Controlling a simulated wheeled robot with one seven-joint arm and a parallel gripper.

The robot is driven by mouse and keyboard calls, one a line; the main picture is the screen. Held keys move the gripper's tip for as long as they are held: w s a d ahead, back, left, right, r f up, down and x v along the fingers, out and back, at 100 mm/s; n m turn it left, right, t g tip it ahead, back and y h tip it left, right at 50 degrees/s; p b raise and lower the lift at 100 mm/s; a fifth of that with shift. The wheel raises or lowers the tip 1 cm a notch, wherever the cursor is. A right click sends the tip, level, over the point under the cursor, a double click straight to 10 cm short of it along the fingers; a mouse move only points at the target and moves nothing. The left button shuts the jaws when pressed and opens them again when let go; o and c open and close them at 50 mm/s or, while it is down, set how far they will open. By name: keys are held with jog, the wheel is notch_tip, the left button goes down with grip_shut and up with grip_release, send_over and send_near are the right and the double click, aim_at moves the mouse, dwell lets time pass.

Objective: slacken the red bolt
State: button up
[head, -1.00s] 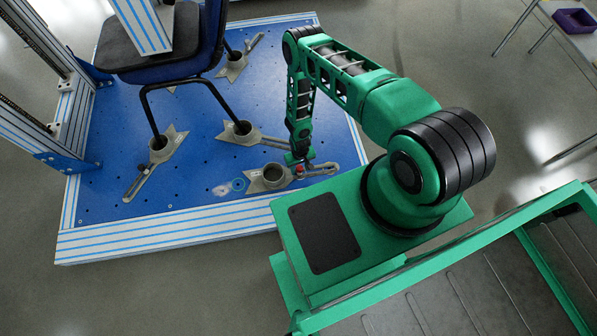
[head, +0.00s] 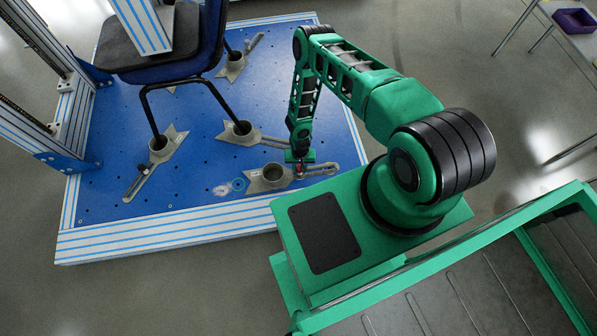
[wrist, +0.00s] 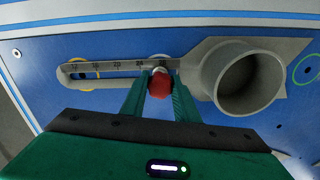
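The red bolt (wrist: 160,84) has a red head and sits in the slot of a grey metal bracket (wrist: 110,68), near the bracket's round socket. My gripper (wrist: 160,92) points down at it, with a green finger on each side of the red head. The fingers look close to the head, but I cannot tell whether they touch it. In the head view the bolt shows as a small red spot (head: 300,170) just below my gripper (head: 300,160), partly hidden by it.
The bracket's open socket (head: 272,174) stands left of the bolt on the blue plate (head: 190,190). Other brackets hold the legs of a chair (head: 150,60) further back. A blue and white striped frame (head: 160,240) edges the plate. My base is at the front right.

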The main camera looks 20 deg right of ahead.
jog(key=shift+n, duration=0.7)
jog(key=shift+n, duration=0.6)
jog(key=shift+n, duration=0.7)
jog(key=o, duration=0.6)
jog(key=shift+o, duration=0.2)
jog(key=shift+r, duration=0.1)
